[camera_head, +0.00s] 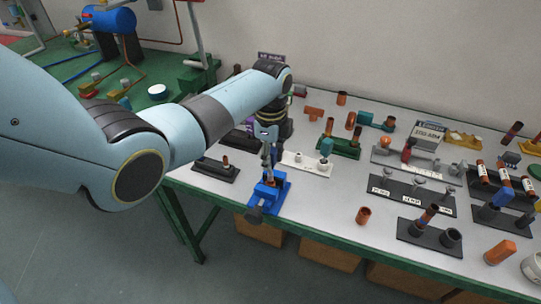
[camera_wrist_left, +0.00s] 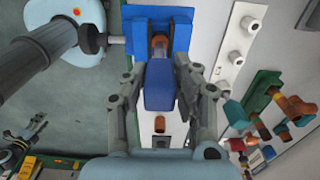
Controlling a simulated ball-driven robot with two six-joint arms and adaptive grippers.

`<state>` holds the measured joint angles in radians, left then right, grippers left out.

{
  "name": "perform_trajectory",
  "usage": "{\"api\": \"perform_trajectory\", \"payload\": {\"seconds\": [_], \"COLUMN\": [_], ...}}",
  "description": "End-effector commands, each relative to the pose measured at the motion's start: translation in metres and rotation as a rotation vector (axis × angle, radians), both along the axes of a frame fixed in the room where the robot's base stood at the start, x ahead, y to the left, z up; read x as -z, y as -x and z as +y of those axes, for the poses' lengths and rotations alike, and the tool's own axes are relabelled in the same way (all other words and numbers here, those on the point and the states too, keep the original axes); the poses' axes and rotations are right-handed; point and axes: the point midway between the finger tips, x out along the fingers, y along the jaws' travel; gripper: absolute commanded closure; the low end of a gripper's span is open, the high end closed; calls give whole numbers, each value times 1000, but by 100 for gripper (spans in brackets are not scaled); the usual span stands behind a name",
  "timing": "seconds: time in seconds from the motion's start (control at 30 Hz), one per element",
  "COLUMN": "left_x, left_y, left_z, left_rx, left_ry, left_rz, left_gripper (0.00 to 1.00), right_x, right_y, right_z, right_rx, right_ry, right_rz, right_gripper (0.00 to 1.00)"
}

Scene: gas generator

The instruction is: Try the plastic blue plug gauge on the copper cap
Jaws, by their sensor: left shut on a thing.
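A copper cap (camera_wrist_left: 160,43) sits in a blue vise (camera_wrist_left: 130,35), which also shows near the table's front edge in the head view (camera_head: 280,196). My left gripper (camera_wrist_left: 158,100) is shut on the blue plug gauge (camera_wrist_left: 158,88), with a finger on each side of its block-like handle. In the head view the left gripper (camera_head: 267,165) points down just over the vise. The gauge's end lies at the copper cap as seen from the wrist. Its plug tip is hidden, so I cannot tell whether it is inside the cap.
A dark stand with a copper piece (camera_head: 225,160) is left of the vise. A white strip with fittings (camera_head: 305,162) and a green rack (camera_head: 340,146) stand to its right. A loose copper piece (camera_head: 363,215) lies farther right. Bare tabletop shows between the vise and that piece.

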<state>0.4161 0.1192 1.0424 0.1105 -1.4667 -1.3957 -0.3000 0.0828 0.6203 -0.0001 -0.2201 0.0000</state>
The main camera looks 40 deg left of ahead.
Motion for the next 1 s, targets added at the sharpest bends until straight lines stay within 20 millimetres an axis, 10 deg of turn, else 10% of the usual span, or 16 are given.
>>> {"api": "perform_trajectory", "payload": {"seconds": [1.0], "left_x": [19], "left_y": [0], "left_z": [0], "left_rx": [0], "left_ry": [0], "left_rz": [1], "left_gripper": [96], "right_x": [15], "right_y": [0], "right_z": [3], "right_rx": [1], "right_ry": [-3], "right_rz": [0], "right_gripper": [46]}}
